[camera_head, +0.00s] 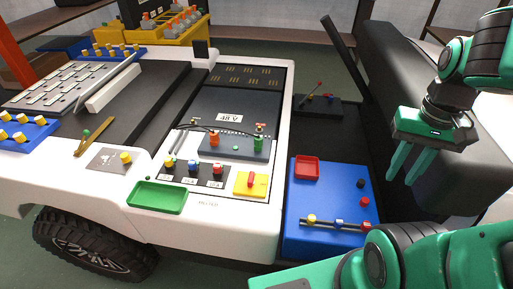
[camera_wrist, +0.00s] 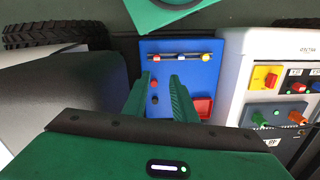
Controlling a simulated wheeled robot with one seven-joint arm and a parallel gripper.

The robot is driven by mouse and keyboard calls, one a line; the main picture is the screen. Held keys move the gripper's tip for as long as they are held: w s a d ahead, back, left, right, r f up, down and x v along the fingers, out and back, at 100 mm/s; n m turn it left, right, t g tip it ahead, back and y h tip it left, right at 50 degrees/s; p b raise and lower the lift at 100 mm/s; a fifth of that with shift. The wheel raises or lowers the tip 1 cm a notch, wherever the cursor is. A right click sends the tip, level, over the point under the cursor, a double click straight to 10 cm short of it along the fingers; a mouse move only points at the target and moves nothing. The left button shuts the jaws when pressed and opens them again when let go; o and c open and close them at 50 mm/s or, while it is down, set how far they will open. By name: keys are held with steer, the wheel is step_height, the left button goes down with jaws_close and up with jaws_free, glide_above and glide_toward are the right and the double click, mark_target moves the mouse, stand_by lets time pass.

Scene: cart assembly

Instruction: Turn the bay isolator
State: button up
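The bay isolator is a yellow square plate with a red handle (camera_head: 250,181) on the front right corner of the white cart. The handle points roughly front to back in the head view. It also shows in the wrist view as a yellow and red switch (camera_wrist: 266,78) at the right. My gripper (camera_head: 402,179) is up at the right in the head view, to the right of the blue panel and well apart from the isolator. Its two green fingers (camera_wrist: 162,77) are parted with nothing between them, and the blue panel shows beyond them in the wrist view.
The blue panel (camera_head: 304,236) with a red tray (camera_head: 307,167) and small knobs lies right of the cart's front. A green tray (camera_head: 158,197) and several coloured knobs (camera_head: 193,167) sit left of the isolator. A dark upright bar (camera_head: 345,50) stands behind.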

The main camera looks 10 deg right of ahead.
steer(key=n, duration=0.2)
glide_above(251, 176)
steer(key=f, duration=0.8)
steer(key=shift+d+f, duration=0.3)
steer(key=shift+f, duration=0.1)
steer(key=shift+a+f, duration=0.2)
steer(key=shift+a, duration=0.1)
steer(key=shift+f, duration=3.8)
steer(key=shift+w, duration=0.1)
jaws_close()
